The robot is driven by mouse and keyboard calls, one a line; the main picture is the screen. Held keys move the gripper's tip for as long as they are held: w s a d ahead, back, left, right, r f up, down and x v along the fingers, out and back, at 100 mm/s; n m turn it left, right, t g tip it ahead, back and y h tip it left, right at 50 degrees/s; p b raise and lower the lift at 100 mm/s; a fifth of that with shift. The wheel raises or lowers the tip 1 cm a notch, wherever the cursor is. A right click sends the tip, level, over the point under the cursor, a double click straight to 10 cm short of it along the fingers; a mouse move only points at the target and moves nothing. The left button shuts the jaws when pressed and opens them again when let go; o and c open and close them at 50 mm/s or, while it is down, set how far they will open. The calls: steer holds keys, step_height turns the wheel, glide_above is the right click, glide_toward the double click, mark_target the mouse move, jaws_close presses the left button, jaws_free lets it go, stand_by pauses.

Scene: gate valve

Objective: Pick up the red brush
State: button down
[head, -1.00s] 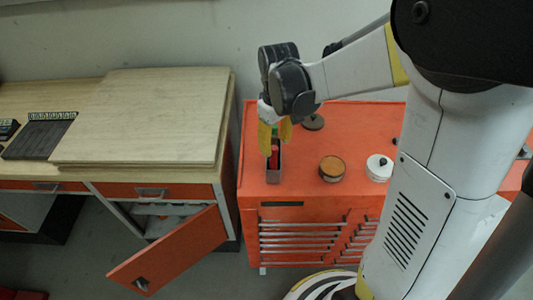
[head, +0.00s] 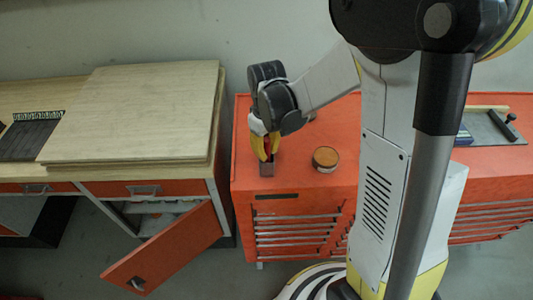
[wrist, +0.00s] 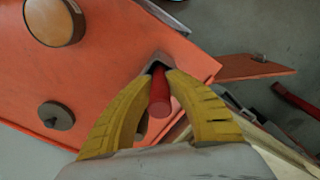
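The red brush (wrist: 160,95) stands in a small grey holder (head: 266,169) at the front left of the orange cabinet top. Its red handle shows between the two yellow fingers in the wrist view. My gripper (head: 267,154) points down just over the holder. In the wrist view my gripper (wrist: 161,74) has its fingertips drawn in close on both sides of the brush, apparently touching it. The lower part of the brush is hidden in the holder and behind the fingertips.
A round tin with a brown top (head: 326,158) stands right of the holder. A dark round knob-like piece (wrist: 56,115) also lies on the cabinet top. A wooden-topped workbench (head: 140,115) with an open orange door (head: 165,250) is at the left.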

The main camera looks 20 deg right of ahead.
mark_target(267, 139)
stand_by(0.3)
step_height(267, 139, up, 10)
steer(key=shift+r+p, duration=0.1)
steer(key=shift+p, duration=0.9)
steer(key=shift+d, duration=0.1)
stand_by(1.5)
